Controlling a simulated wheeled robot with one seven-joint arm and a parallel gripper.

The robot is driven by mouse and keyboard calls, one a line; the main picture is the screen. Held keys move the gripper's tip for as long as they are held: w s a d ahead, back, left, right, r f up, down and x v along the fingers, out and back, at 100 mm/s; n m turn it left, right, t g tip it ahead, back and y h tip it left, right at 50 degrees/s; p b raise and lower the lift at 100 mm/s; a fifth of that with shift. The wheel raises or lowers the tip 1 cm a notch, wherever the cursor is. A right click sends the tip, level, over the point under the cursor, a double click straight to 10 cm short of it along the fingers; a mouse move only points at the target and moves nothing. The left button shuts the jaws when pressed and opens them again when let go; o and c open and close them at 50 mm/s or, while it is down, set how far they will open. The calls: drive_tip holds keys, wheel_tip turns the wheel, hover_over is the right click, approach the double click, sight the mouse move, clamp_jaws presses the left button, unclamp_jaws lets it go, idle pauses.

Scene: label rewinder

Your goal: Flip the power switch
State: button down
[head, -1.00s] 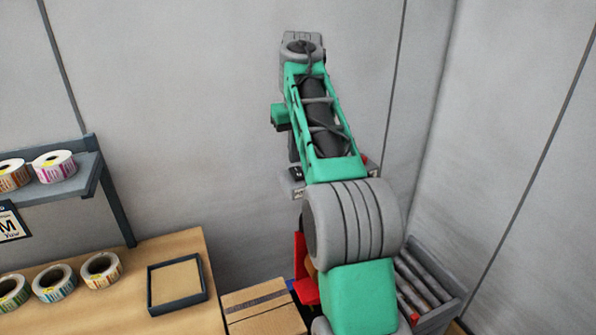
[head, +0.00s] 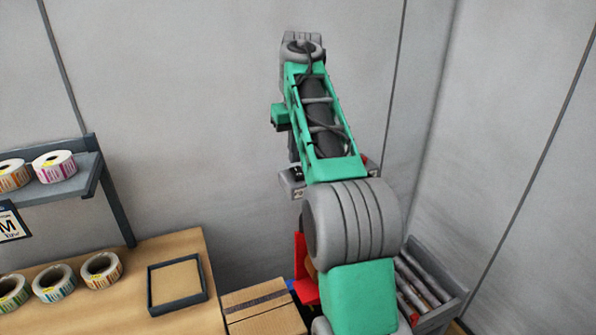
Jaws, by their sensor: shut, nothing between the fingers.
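The power switch is not visible. A red upright part (head: 303,268) shows beside my arm, low in the picture, and most of what it belongs to is hidden behind the arm. I cannot tell whether it is part of the rewinder. My green and grey arm rises through the middle of the view and bends down on its far side. A small grey block with dark parts shows at the arm's left edge, and I cannot tell what it is. My gripper's fingers are hidden behind the arm.
A wooden table (head: 197,245) at lower left holds label rolls (head: 101,270) and a dark square tray (head: 178,309). A shelf (head: 88,183) with more rolls stands above it. A cardboard box (head: 262,309) lies beside the table. A grey roller unit (head: 440,272) stands right of my arm.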

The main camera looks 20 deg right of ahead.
sight(295, 168)
drive_tip(key=shift+f+b, duration=0.9)
drive_tip(key=shift+f, duration=0.15)
idle(0.5)
wheel_tip(295, 168, up, 5)
drive_tip(key=p, duration=0.4)
drive_tip(key=shift+r+p, duration=0.1)
drive_tip(key=shift+p, duration=0.25)
drive_tip(key=shift+r, duration=0.95)
drive_tip(key=shift+s+a+b, duration=0.2)
drive_tip(key=shift+a+b, duration=0.05)
drive_tip(key=shift+b, duration=0.15)
drive_tip(key=s+a+f+t+b, duration=0.1)
drive_tip(key=s+a+f, duration=0.5)
drive_tip(key=s+f, duration=0.6)
drive_tip(key=s+a+f+t+b, duration=0.1)
drive_tip(key=s+a+f+b, duration=0.2)
drive_tip(key=s+f, duration=0.9)
drive_tip(key=a, duration=0.3)
drive_tip(key=shift+s+f+t, duration=0.2)
drive_tip(key=shift+s+t, duration=0.05)
drive_tip(key=shift+t, duration=0.15)
drive_tip(key=shift+a, duration=0.1)
